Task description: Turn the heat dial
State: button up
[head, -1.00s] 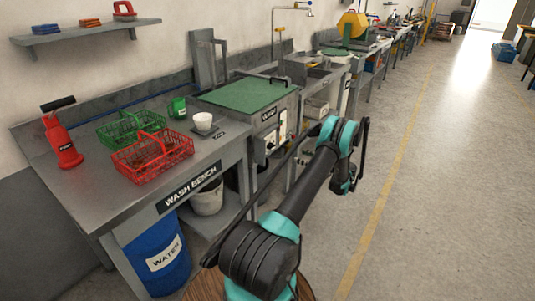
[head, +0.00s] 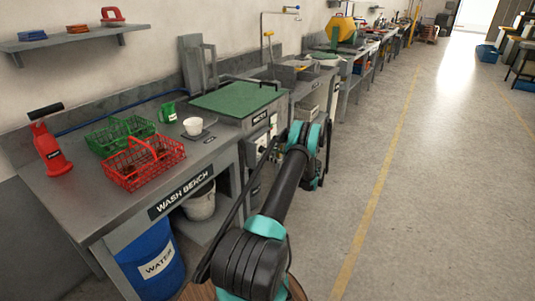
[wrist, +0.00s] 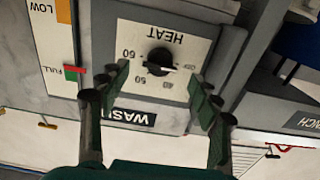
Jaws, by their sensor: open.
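The heat dial (wrist: 159,62) is a dark round knob with a pale pointer mark. It sits on a white plate (wrist: 179,47) that reads HEAT, upside down in the wrist view, with numbers and OFF around the knob. My gripper (wrist: 159,82) is open and empty. Its two green-padded fingers stand at either side of the dial, apart from it in the picture; how far short of the plate they are I cannot tell. In the head view the panel front (head: 262,143) shows below the green-topped tank (head: 237,98), and my arm hides most of my gripper.
A LOW/FULL gauge strip (wrist: 54,38) with a red and green marker is beside the plate.

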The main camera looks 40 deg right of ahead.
aim_at(262, 150)
jog(key=shift+x, duration=1.7)
jog(key=c, duration=1.2)
